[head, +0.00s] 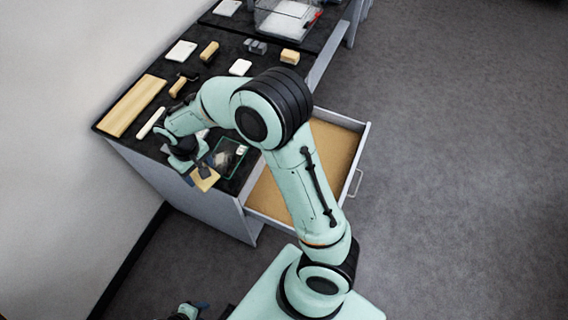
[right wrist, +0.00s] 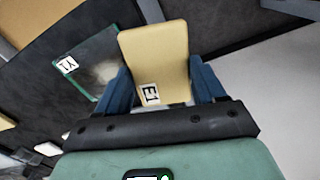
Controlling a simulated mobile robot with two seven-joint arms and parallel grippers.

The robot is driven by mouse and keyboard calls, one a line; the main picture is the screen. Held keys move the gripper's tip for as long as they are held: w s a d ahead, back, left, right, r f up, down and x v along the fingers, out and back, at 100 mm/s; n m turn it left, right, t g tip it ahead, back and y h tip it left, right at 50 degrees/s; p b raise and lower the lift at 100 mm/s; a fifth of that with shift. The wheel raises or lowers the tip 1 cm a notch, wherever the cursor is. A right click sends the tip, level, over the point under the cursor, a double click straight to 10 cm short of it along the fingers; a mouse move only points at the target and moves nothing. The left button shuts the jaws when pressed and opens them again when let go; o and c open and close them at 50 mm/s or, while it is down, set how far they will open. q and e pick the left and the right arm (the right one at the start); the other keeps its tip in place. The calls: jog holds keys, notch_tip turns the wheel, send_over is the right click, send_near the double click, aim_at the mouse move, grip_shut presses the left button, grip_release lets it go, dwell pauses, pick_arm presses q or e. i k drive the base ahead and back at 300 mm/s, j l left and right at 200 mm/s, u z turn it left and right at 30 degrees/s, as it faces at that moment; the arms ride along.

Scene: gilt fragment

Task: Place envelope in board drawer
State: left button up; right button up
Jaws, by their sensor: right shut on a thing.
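The envelope (head: 206,180) is a small tan flat piece; in the right wrist view the envelope (right wrist: 158,55) has a white label with dark marks. My right gripper (head: 196,173) is shut on it, with a blue finger at each side, and holds it at the cabinet's front left edge. The board drawer (head: 345,148) stands pulled open on the right of the cabinet, with a tan bottom and nothing seen in it; my right arm crosses over and hides part of it. My left gripper (head: 190,311) shows only partly at the bottom edge, so its jaws are unclear.
A clear glass tray (head: 229,160) with a white label lies on the black top beside the envelope. A long tan board (head: 132,106), a white stick (head: 151,123) and several small blocks lie behind. A clear bin (head: 288,18) stands at the back. The floor at right is free.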

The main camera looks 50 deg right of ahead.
aim_at(332, 148)
jog(key=k+l+u, duration=0.15)
jog(key=u, duration=0.25)
jog(key=k+l+u, duration=0.1)
jog(key=u, duration=0.25)
jog(key=k+u, duration=0.25)
jog(key=u, duration=0.15)
jog(key=k+l+u, duration=0.1)
jog(key=u, duration=0.25)
jog(key=k+u, duration=0.5)
jog(key=u, duration=0.25)
jog(key=k+l+u, duration=0.1)
jog(key=k, duration=0.3)
jog(key=k+l+u, duration=0.1)
jog(key=k+l, duration=0.15)
jog(key=k, duration=0.15)
jog(key=k+l+z, duration=0.95)
jog(key=l, duration=0.2)
jog(key=i+j, duration=0.05)
jog(key=i, duration=0.05)
